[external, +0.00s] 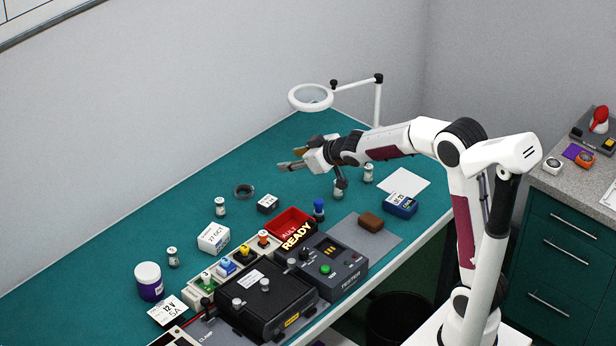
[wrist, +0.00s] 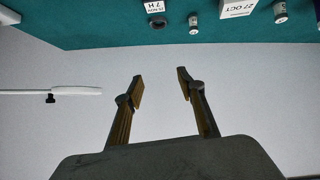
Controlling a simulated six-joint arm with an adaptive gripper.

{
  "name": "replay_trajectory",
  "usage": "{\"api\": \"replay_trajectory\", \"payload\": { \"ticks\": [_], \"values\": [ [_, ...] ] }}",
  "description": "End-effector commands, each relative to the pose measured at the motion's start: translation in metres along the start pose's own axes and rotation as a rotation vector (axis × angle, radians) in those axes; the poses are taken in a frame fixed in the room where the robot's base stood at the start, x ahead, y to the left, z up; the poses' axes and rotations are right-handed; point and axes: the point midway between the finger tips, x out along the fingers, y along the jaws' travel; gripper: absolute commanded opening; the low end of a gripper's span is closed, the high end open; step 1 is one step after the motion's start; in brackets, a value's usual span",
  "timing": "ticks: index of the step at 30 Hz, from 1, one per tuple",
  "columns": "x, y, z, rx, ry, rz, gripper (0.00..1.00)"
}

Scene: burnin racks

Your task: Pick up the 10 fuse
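Several small fuse-like cylinders with white labels stand on the green bench: one at the left (external: 173,257), one near the middle (external: 220,207), and two near my arm, a nearer one (external: 337,189) and a farther one (external: 368,173). Their ratings are too small to read, so I cannot tell which is the 10 fuse. Two cylinders also show at the top of the wrist view, one centrally (wrist: 193,23) and one further right (wrist: 280,13). My gripper (external: 287,160) is above the bench, apart from them. In the wrist view its fingers (wrist: 161,84) are spread, with nothing between them.
A tester (external: 345,265), a red bin (external: 278,222) and a black clamp box (external: 262,300) fill the bench front. A magnifier lamp (external: 311,97) stands behind my gripper. A dark ring (external: 244,191) and date block (external: 214,238) lie left. The bench's back left is clear.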

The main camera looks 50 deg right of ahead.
Motion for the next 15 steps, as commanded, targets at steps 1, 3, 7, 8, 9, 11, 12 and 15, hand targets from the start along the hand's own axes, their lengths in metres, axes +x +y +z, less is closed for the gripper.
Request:
{"api": "replay_trajectory", "payload": {
  "ticks": [1, 3, 7, 8, 9, 11, 12, 15],
  "values": [
    [0.013, -0.002, 0.001, -0.003, 0.007, -0.009, 0.39],
    [0.028, -0.005, -0.001, -0.009, 0.024, -0.024, 0.39],
    [0.056, -0.012, -0.002, -0.019, 0.055, -0.056, 0.39],
    [0.062, -0.014, -0.003, -0.020, 0.062, -0.063, 0.39],
    [0.070, -0.016, -0.002, -0.023, 0.072, -0.074, 0.39],
    [0.082, -0.021, -0.001, -0.027, 0.086, -0.091, 0.39],
    [0.091, -0.023, 0.000, -0.029, 0.094, -0.102, 0.39],
    [0.111, -0.031, 0.003, -0.033, 0.115, -0.132, 0.39]
  ]
}}
